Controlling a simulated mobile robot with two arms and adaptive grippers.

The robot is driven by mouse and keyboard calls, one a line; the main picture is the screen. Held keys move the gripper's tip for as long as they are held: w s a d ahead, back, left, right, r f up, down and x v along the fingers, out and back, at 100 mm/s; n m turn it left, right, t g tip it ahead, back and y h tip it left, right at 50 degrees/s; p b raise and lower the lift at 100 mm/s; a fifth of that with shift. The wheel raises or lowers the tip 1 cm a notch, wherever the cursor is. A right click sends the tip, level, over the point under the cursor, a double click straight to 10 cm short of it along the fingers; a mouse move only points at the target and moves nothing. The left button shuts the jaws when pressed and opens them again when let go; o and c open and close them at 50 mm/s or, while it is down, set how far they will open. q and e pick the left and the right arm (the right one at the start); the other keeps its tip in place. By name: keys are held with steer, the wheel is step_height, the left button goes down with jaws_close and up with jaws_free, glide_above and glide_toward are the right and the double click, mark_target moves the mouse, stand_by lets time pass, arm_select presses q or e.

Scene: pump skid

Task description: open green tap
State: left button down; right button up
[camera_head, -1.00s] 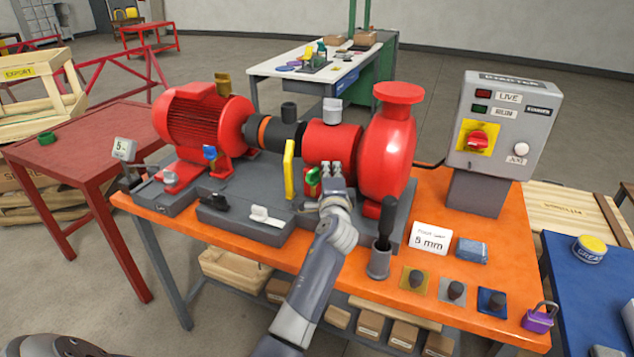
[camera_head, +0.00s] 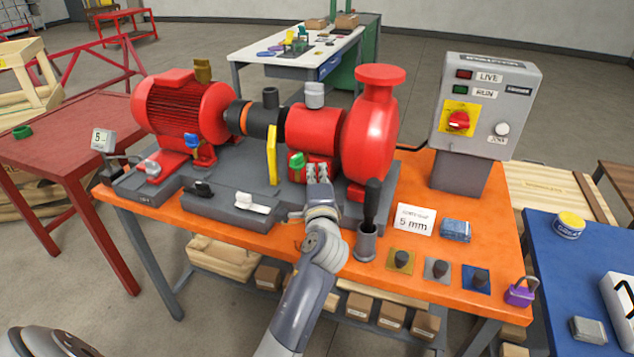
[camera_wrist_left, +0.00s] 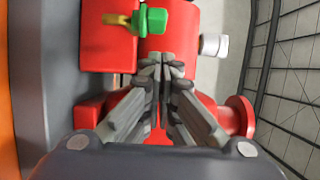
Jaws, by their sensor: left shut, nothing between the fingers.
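The green tap (camera_head: 296,160) is a small green handle on a red block at the front of the red pump. In the left wrist view the tap (camera_wrist_left: 152,20) is at the top, with a brass-coloured stem on its left. My left gripper (camera_head: 318,168) is shut and empty, just right of the tap in the head view. In the left wrist view its closed fingertips (camera_wrist_left: 163,64) are a little below the tap, in front of the red body. They look apart from the tap. My right gripper is not in view.
A yellow lever (camera_head: 272,156) stands just left of the tap. The round red pump casing (camera_head: 368,140) is to the right. A grey cup with a black-handled tool (camera_head: 367,243) stands near my forearm. A white handle (camera_head: 252,204) is at the skid's front.

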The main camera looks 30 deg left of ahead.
arm_select(q)
steer(key=v, duration=0.4)
stand_by(0.4)
